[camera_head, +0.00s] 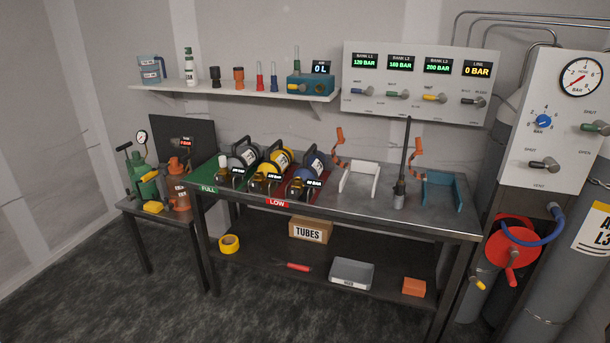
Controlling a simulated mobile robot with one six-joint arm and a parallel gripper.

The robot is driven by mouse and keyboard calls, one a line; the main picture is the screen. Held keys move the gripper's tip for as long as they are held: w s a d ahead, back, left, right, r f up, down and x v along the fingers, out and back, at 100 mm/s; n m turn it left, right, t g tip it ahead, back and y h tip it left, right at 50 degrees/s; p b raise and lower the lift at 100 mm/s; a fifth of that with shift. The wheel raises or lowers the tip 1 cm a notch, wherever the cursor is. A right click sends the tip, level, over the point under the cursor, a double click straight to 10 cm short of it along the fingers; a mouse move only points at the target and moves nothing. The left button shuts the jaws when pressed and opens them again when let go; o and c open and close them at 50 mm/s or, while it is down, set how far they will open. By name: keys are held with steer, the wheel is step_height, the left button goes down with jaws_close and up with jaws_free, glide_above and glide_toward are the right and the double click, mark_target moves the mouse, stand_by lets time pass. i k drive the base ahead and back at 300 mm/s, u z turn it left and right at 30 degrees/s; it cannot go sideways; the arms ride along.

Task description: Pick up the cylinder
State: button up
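Three small cylinders lie side by side on the metal bench (385,207). The left one is dark grey (243,157), the middle one yellow (277,160), the right one blue (309,169). Each has a dark carrying frame and a valve end with a small display facing the front. The left one is at the green mat (207,176) marked FULL. The other two are at the red area marked LOW (277,203). The display texts are too small to read surely. Large grey cylinders (582,250) stand at the far right. My gripper is not in view.
A white cradle (358,181), a dark upright rod (404,165) and a blue cradle (444,190) stand right of the cylinders. Orange levers rise behind. A shelf (230,91) and valve panel (415,83) hang above. The floor in front is clear.

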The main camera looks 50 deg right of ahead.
mark_target(315, 161)
steer(key=z, duration=0.1)
steer(key=i, duration=0.95)
steer(key=u, duration=0.05)
